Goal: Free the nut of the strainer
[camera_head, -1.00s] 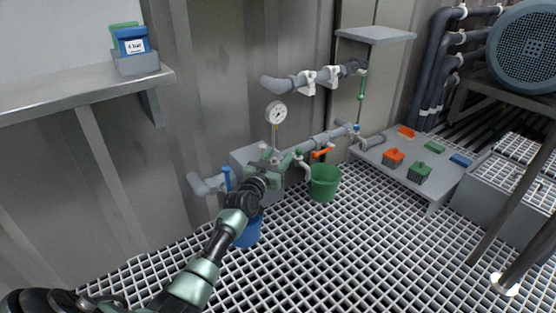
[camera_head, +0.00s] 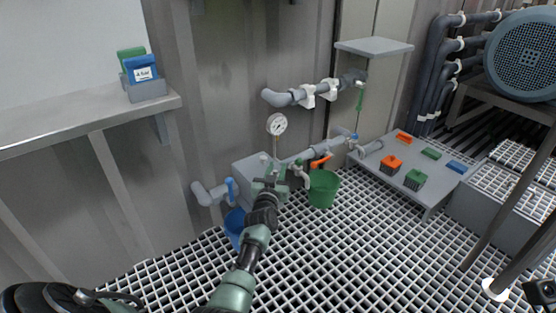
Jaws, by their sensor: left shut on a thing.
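The strainer is on the pipe line low on the wall, below the round gauge (camera_head: 277,124), and my left gripper and wrist largely hide it. My left gripper (camera_head: 268,185) is shut at the strainer, with its hold seemingly on the nut, though the contact itself is hidden. The pipe (camera_head: 205,194) with a blue-handled valve (camera_head: 230,188) comes in on the left. An orange-handled valve (camera_head: 320,161) sits to the right.
A blue bucket (camera_head: 235,226) stands by my left wrist, and a green bucket (camera_head: 322,190) stands right of it. A low grey platform (camera_head: 432,200) with orange, green and blue pieces is farther right. A shelf (camera_head: 60,130) juts out at left. The front grating is clear.

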